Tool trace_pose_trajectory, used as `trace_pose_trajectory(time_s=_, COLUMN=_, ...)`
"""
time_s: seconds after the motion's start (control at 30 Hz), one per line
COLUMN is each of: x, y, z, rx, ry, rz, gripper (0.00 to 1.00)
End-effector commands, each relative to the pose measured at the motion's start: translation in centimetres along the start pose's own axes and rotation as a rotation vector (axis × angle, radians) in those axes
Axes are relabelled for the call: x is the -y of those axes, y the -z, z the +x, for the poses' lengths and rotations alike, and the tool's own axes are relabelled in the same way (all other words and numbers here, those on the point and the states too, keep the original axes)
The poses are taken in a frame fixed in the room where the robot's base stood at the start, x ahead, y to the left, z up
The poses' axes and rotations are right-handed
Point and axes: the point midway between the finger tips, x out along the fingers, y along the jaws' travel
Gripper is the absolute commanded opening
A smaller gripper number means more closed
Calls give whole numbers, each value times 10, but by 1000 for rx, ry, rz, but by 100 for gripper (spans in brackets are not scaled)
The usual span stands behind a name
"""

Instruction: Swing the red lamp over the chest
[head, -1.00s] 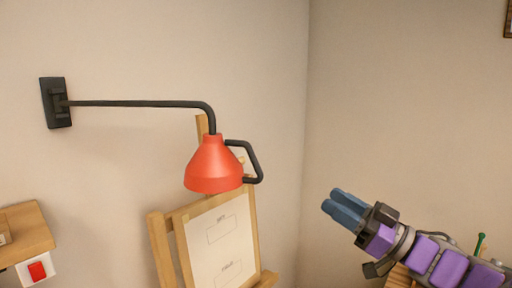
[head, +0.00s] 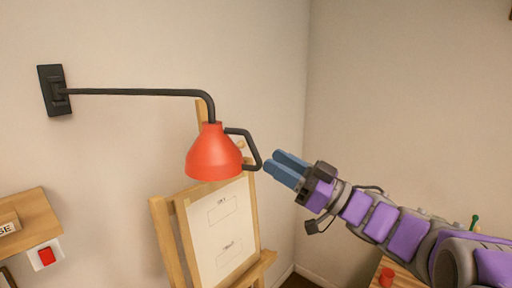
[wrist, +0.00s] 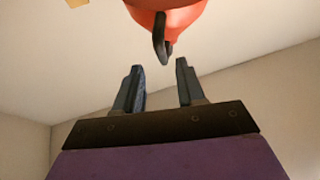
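The red lamp (head: 214,155) hangs from a black wall arm (head: 135,92) that reaches right from a wall bracket (head: 56,90). A black loop handle (head: 256,150) sticks out on the lamp's right side. My gripper (head: 275,167) is just right of the handle, its blue fingers pointing at it. In the wrist view my gripper (wrist: 160,75) has its two fingers apart with nothing between them. The handle (wrist: 161,38) is ahead of the gap, below the lamp's red shade (wrist: 180,15). I cannot make out the chest for certain.
An easel with a paper sheet (head: 222,225) stands behind and below the lamp. A wooden shelf (head: 25,225) and a red switch (head: 46,256) are at the left wall. A wooden surface with a red cup (head: 387,277) is at the lower right, under my arm.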

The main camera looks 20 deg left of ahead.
Motion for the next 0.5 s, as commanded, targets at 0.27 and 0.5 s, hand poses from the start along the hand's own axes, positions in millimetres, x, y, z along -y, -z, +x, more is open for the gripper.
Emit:
trace_pose_trajectory(time_s=0.27, x=2, y=-1, z=46, rx=0, ry=5, rz=2, gripper=39)
trace_pose_trajectory(time_s=0.5, x=0, y=-1, z=60, rx=2, ry=1, rz=0, gripper=39)
